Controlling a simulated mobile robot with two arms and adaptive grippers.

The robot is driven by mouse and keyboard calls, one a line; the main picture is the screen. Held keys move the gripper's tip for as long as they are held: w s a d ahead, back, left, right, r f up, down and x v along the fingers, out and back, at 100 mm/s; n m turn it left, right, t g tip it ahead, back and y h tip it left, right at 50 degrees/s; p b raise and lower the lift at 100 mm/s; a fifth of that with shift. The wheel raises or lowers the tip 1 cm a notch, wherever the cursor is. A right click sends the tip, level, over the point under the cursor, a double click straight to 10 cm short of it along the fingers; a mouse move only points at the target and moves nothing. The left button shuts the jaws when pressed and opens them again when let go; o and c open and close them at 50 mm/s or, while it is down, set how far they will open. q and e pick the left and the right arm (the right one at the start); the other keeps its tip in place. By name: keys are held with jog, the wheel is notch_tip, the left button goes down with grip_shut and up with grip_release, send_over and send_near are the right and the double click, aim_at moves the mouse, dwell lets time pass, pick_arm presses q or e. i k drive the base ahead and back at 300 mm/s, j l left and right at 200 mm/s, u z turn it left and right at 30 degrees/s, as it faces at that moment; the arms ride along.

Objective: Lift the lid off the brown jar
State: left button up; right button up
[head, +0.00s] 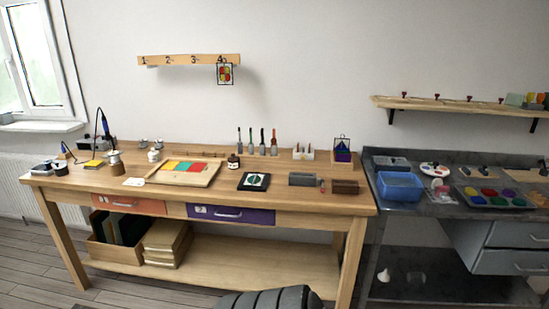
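A small brown jar (234,162) stands upright on the wooden workbench (330,199), a little right of the bench's middle. It has a pale label and a dark top; at this size I cannot make out the lid's edge. The jar stands just right of a wooden tray with coloured panes (186,167). Neither of my grippers shows in the head view. A dark grey ribbed part, which looks like mine, shows at the bottom edge.
Grey and brown blocks (302,179) lie further right. A darker bench with a blue bin (400,187) stands at right. Bare wood lies around the jar's front.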

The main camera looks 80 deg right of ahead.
aim_at(234, 158)
jog(key=z, duration=2.25)
jog(key=i+z, duration=0.2)
jog(key=k+l, duration=0.05)
jog(key=k, duration=0.05)
